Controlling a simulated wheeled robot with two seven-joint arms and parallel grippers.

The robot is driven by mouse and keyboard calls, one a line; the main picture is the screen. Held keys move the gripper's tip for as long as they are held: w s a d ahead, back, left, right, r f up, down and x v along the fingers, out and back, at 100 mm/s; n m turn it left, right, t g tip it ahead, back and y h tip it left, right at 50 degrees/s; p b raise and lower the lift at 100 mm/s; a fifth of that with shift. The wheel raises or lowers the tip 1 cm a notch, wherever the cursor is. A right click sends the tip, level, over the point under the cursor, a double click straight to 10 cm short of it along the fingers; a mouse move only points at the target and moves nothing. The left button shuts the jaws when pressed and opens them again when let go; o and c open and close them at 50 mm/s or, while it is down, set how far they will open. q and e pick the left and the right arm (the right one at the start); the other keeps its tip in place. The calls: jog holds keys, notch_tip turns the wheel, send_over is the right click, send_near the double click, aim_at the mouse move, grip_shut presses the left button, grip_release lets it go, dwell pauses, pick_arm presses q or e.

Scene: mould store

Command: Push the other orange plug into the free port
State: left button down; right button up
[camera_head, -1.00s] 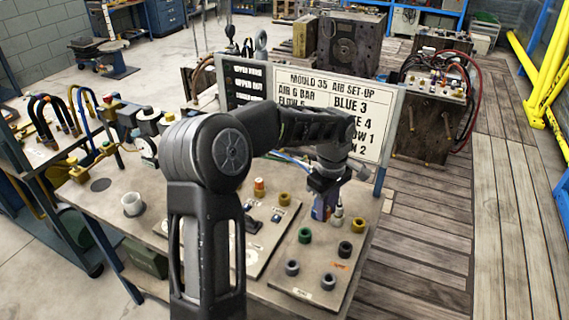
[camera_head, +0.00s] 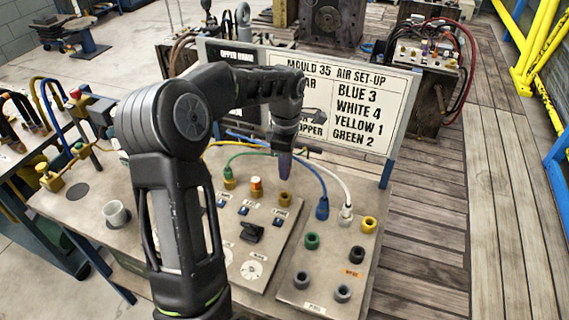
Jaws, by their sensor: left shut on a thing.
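My left gripper (camera_head: 286,158) hangs over the left port plate (camera_head: 270,262), pointing down. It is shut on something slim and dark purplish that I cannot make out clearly. Its tip is just above, or behind, a yellow-ringed port (camera_head: 285,199); I cannot tell whether they touch. An orange-and-white fitting (camera_head: 257,188) stands upright left of that port; I cannot tell if it is a plug. A green hose ends at another yellow fitting (camera_head: 230,180) farther left. On the right plate (camera_head: 325,273) stand a blue plug (camera_head: 322,208) and a white plug (camera_head: 345,215), both with hoses. My right gripper is out of view.
A set-up sign (camera_head: 345,105) stands behind. A white cup (camera_head: 116,214) stands at the left. Hoses cross behind my gripper.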

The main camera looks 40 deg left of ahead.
pick_arm(q)
jog(key=shift+f, duration=0.1)
jog(key=shift+f+b, duration=1.1)
jog(key=shift+f, duration=0.8)
jog(key=shift+f+b, duration=0.75)
jog(key=shift+f, duration=0.15)
jog(key=shift+f+b, duration=0.15)
jog(key=shift+b, duration=0.2)
jog(key=shift+f+b, duration=1)
jog(key=shift+f, duration=0.15)
dwell(0.8)
jog(key=c, duration=0.7)
grip_release()
